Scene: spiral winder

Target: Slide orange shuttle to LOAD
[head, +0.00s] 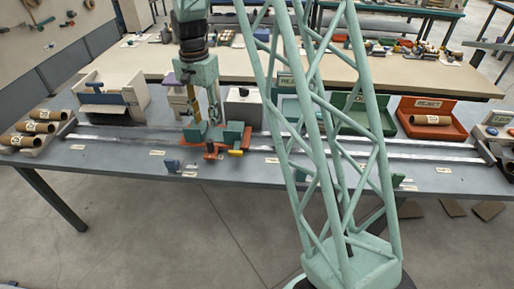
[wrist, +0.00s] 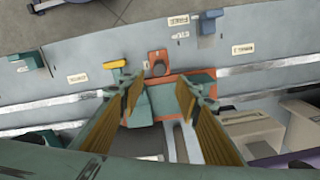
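The orange shuttle (head: 222,154) sits on the twin rails left of centre in the head view. It carries green blocks and a front tab with a hole. In the wrist view the shuttle (wrist: 203,76) lies below my gripper, its tab (wrist: 157,57) toward the top. My gripper (head: 208,128) points down over the shuttle. In the wrist view its two fingers (wrist: 158,92) are spread apart, with a green block (wrist: 138,108) showing between them. I cannot tell whether they touch it. The small labels on the table are mostly too blurred to read; I cannot pick out LOAD.
The rails (head: 120,137) run along the table's length. Cardboard tubes (head: 42,127) lie at the left end. A white box (head: 112,97), a green tray (head: 355,112) and a red reject tray (head: 432,118) stand behind the rails. A blue block (head: 172,165) stands at the front edge.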

